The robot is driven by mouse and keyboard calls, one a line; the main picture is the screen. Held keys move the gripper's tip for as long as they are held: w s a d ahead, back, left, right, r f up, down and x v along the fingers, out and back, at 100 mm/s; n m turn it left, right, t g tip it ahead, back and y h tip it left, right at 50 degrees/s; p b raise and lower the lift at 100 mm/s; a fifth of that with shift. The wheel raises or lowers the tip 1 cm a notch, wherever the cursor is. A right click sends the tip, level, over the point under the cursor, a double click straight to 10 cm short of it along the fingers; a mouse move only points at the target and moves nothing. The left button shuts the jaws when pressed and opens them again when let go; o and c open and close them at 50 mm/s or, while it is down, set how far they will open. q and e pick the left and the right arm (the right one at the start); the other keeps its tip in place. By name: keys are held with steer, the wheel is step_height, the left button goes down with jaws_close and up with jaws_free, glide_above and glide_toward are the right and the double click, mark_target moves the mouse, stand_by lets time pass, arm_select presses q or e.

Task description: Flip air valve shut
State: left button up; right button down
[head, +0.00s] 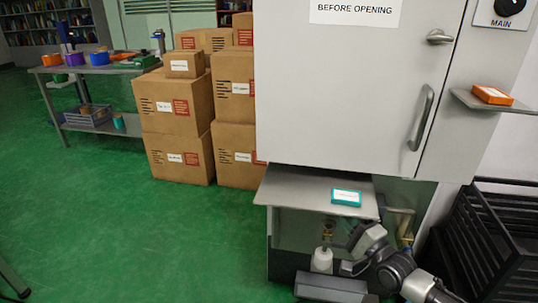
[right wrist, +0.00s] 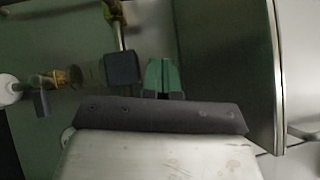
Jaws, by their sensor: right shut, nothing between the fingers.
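Below the grey cabinet's shelf, brass air-line fittings (head: 327,232) stand above a white bowl (head: 322,260). In the right wrist view the brass fittings (right wrist: 62,77) lie on their side at the left, with a small dark lever-like piece (right wrist: 42,103) beside them and the white bowl (right wrist: 8,84) at the edge. I cannot tell the valve's exact setting. My right gripper (right wrist: 163,72) is shut and empty, its green-tipped fingers apart from the brass fittings. In the head view my right arm reaches under the shelf, and its fingertips are hard to make out. My left gripper is out of view.
The shelf (head: 285,188) carries a teal box (head: 346,197) just above my right arm. The cabinet door (head: 340,90) is closed. A black crate (head: 490,240) stands at the right. Cardboard boxes (head: 175,105) are stacked at the left. Green floor in front is clear.

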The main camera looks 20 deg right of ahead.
steer(key=s+a+f+n+g+h, duration=0.2)
steer(key=s+a+f+n+g, duration=1)
steer(key=s+a+f+n, duration=0.45)
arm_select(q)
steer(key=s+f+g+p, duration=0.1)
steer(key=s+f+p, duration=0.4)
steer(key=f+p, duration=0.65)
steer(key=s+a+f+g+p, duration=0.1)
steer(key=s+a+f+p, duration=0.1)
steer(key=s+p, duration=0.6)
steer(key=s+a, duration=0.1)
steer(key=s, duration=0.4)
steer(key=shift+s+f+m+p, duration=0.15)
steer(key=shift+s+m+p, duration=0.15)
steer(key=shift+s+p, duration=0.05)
arm_select(e)
steer(key=s+d+f+n+g, duration=0.1)
steer(key=s+f+g, duration=0.1)
steer(key=s+f, duration=0.3)
steer(key=s+f+n+g+h, duration=0.1)
steer(key=s+f, duration=0.4)
steer(key=s, duration=0.8)
steer(key=s+d+f+n+g+h, duration=0.1)
steer(key=s+f+g, duration=0.2)
steer(key=s+f, duration=0.3)
steer(key=s, duration=0.4)
steer(key=shift+d, duration=0.3)
